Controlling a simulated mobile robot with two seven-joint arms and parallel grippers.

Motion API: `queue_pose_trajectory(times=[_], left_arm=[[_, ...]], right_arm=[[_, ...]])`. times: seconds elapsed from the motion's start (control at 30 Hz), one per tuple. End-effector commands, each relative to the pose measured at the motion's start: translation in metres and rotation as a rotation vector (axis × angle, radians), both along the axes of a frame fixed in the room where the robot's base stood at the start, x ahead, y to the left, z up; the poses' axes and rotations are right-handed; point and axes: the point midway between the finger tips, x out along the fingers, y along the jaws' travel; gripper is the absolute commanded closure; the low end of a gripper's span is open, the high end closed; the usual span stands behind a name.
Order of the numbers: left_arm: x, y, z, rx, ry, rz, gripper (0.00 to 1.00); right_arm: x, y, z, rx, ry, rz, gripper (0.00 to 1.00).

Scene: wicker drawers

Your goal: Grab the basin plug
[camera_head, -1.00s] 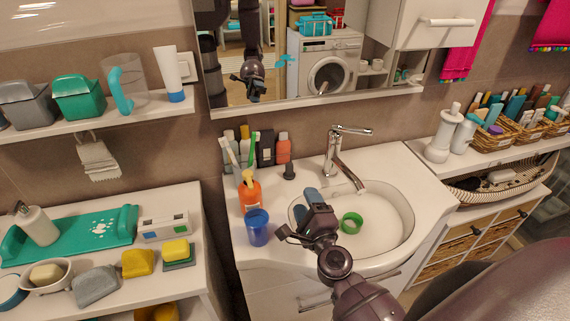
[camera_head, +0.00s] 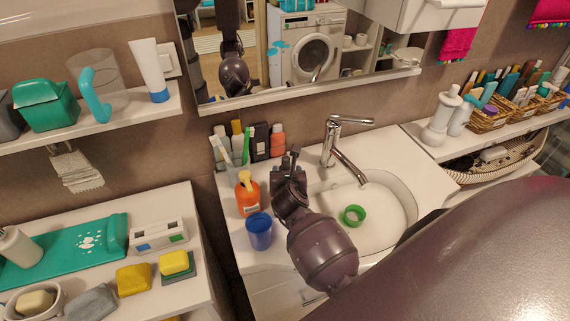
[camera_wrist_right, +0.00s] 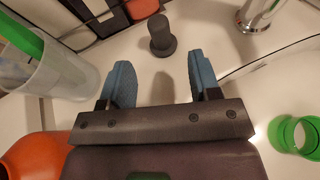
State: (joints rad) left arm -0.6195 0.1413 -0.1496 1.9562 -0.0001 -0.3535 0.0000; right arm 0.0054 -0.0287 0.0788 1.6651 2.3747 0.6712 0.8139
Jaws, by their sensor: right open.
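The basin plug (camera_wrist_right: 162,36) is a small dark grey upright piece with a round knob and a wider base. It stands on the white counter behind the basin. In the right wrist view it is just beyond my right gripper (camera_wrist_right: 162,82), roughly centred between the two blue fingertips, which are apart and empty. In the head view my right gripper (camera_head: 290,168) is over the counter left of the basin and hides most or all of the plug. My left gripper is not in view.
An orange pump bottle (camera_head: 248,193) and a blue cup (camera_head: 259,231) stand close left of my right gripper. Several bottles (camera_head: 277,140) stand against the wall. The tap (camera_head: 332,140) rises to the right. A green ring (camera_head: 353,215) lies in the basin.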

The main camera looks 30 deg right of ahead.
Motion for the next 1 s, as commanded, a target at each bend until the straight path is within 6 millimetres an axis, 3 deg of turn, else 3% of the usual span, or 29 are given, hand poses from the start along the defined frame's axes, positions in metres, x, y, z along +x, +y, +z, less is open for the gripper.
queue_pose_trajectory(times=[0.7,1.0], left_arm=[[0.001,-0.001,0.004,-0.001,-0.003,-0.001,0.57],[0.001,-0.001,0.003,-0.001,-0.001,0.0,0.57]], right_arm=[[0.052,-0.032,-0.022,-0.003,0.0,0.001,0.43],[0.058,-0.036,-0.026,-0.002,-0.001,0.002,0.43]])
